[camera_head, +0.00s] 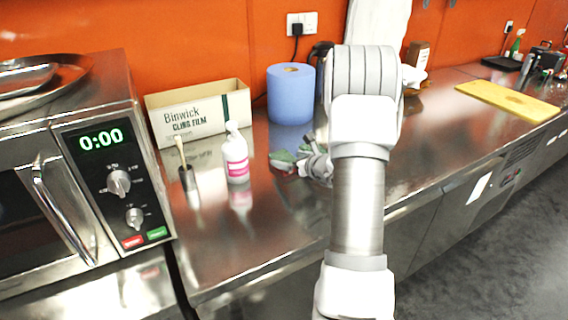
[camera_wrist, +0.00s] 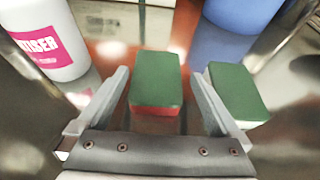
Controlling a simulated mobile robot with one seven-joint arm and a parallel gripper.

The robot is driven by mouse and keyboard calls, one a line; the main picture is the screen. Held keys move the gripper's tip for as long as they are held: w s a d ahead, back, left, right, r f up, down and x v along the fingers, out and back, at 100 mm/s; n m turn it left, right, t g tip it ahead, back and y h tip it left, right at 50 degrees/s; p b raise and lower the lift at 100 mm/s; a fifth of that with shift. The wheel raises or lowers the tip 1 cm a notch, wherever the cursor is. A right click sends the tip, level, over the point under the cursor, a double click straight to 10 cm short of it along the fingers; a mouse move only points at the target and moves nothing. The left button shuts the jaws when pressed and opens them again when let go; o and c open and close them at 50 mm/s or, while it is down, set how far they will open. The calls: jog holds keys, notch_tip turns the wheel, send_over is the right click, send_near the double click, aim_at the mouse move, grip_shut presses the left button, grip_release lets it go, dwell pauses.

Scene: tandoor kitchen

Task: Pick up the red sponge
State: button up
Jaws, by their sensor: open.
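The red sponge (camera_wrist: 155,110) has a green scouring top and lies on the steel counter between my gripper's fingers in the wrist view. It also shows in the head view (camera_head: 281,160), partly beside my gripper (camera_head: 302,166). My gripper (camera_wrist: 161,78) is open, with one finger on each side of the red sponge. I cannot tell whether either finger touches it. A second green-topped sponge (camera_wrist: 237,92) with a pale body lies to the right, just outside the right finger.
A white bottle with a pink label (camera_head: 236,155) stands left of the sponges. A blue paper roll (camera_head: 291,94) and a cling film box (camera_head: 200,114) stand behind. A dark pot with a brush (camera_head: 188,180) and a microwave are further left. The counter front is clear.

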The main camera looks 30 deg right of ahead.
aim_at(283, 157)
jog(key=shift+a+x, duration=0.2)
jog(key=shift+x, duration=2.5)
jog(key=c, duration=1.1)
jog(key=shift+c, duration=0.2)
jog(key=shift+r, duration=0.1)
